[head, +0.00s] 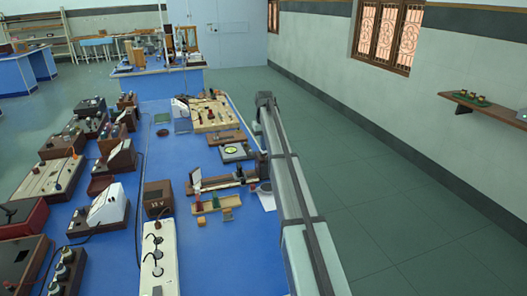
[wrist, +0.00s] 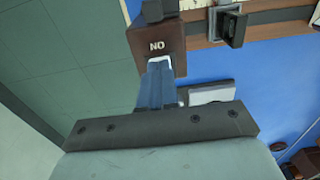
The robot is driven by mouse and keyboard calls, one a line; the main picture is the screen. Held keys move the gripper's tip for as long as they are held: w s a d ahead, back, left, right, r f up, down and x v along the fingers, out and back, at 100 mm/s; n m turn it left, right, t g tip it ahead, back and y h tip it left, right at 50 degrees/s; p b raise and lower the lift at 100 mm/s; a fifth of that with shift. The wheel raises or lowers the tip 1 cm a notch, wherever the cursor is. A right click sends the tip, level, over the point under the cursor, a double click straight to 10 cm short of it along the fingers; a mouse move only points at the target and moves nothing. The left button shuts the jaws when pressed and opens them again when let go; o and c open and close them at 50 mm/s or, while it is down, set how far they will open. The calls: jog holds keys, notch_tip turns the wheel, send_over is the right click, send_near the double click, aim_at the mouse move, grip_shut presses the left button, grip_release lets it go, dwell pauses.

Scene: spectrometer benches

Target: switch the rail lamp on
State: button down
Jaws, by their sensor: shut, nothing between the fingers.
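The rail lamp appears to be the brown box (wrist: 145,40) in the wrist view, at the end of a wooden rail (wrist: 200,27). Its face carries white letters that read "NO" in this picture, "ON" if turned upside down. My gripper (wrist: 160,66) is shut and empty, its tips at the edge of the box's lettered face. A pale patch shows at the tips; I cannot tell whether they touch the box, and no switch lever is clearly visible. In the head view the rail (head: 218,183) lies on the bench, and my arm hides the gripper.
A black holder (wrist: 231,28) stands on the rail beside the box. The blue bench (head: 225,255) is crowded at left with meters and a white power strip (head: 159,262). A round-dialled instrument (head: 236,152) stands beyond the rail. Floor (head: 370,190) is clear at right.

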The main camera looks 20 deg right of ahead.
jog(key=shift+f, duration=0.5)
dwell(0.3)
jog(key=shift+r, duration=0.1)
jog(key=shift+r, duration=3.4)
